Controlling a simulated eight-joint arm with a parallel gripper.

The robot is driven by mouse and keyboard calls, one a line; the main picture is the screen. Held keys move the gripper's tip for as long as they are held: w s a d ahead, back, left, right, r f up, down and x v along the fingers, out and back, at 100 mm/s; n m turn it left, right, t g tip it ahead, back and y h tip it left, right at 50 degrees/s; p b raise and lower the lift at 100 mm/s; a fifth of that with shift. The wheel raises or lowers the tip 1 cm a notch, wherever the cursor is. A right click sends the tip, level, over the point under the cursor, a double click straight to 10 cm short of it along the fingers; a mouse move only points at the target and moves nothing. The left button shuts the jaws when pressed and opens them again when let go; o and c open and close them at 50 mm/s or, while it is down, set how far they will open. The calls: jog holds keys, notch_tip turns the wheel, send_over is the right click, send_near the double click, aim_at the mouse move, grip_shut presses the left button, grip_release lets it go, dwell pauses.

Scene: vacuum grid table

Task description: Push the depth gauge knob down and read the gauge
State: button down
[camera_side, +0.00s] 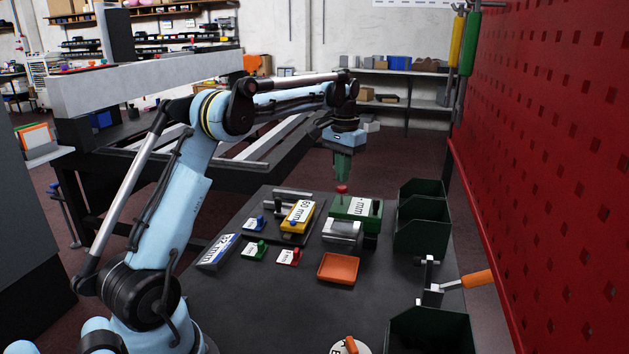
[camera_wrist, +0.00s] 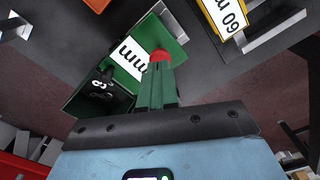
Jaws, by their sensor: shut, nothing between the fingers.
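The green block with a white "mm" label (camera_side: 362,207) stands at the back of the dark table; I take it as the depth gauge. Its red knob (camera_side: 341,189) stands up at the back left. My gripper (camera_side: 342,179) points down just above the knob, green fingers together and empty. Whether the tips touch the knob I cannot tell. A black part with a white mark (camera_wrist: 103,84) sits on the block; no reading is legible.
A yellow "60 mm" block (camera_side: 298,217) stands to the left. Green bins (camera_side: 421,239) and an orange-handled clamp (camera_side: 475,279) are on the right, by the red pegboard (camera_side: 550,150).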

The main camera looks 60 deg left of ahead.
aim_at(342, 187)
jog(key=shift+f, duration=1.75)
dwell(0.8)
jog(key=shift+r, duration=0.1)
dwell(0.4)
jog(key=shift+r, duration=3.4)
